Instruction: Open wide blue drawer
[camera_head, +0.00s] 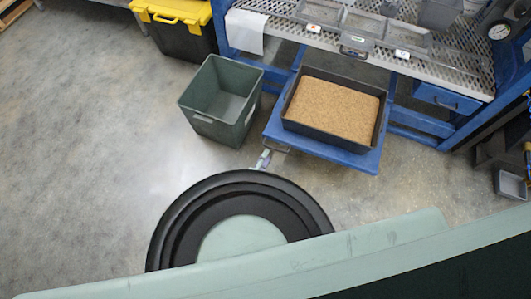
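The wide blue drawer (359,161) is a low blue tray-like slab that extends out from under the workbench. A black bin (379,132) filled with brown granular substrate sits on it. A small metal handle (277,146) shows at its front left corner. My gripper (264,158) shows only as a small pale tip beyond my dark round arm part, right beside this handle. Most of the gripper is hidden behind my arm. I cannot tell whether it touches or grips the handle, or whether its fingers are open.
A green open bin (207,122) stands close to the drawer's left side. A black and yellow tote (181,28) is behind it. The perforated bench (455,70) holds trays above, with a smaller blue drawer (447,98) at right. Floor in front and left is clear.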

